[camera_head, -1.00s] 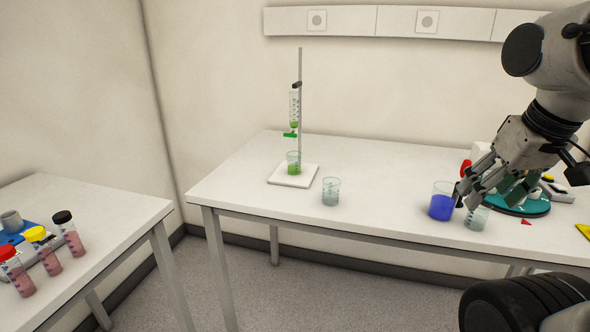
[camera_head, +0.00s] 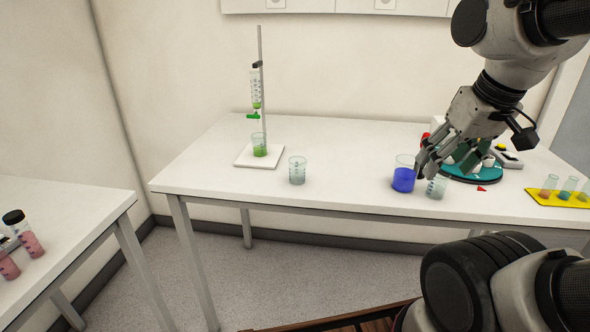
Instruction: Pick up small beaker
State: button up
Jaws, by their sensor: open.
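Several glass beakers stand on the white table. A clear beaker (camera_head: 437,188) stands just below my gripper (camera_head: 428,167), at the right of a larger beaker of blue liquid (camera_head: 403,180). My gripper is open, its fingers pointing down-left. They overlap the blue beaker's right edge and the clear beaker's top in the picture, and contact cannot be told. Another clear beaker (camera_head: 297,172) stands alone mid-table. A beaker with green liquid (camera_head: 259,147) sits on the stand's white base, under a burette (camera_head: 255,88).
A teal round device (camera_head: 470,175) stands behind my gripper. A red piece (camera_head: 482,189) lies in front of it. A yellow rack with tubes (camera_head: 560,198) is at the right. Capped tubes (camera_head: 28,238) stand on a side table at left. The table between the lone beaker and the blue beaker is clear.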

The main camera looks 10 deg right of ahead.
aim_at(259, 139)
jog(key=i+j+u, duration=0.45)
jog(key=i, duration=0.3)
jog(key=i+j, duration=0.1)
jog(key=j, duration=0.1)
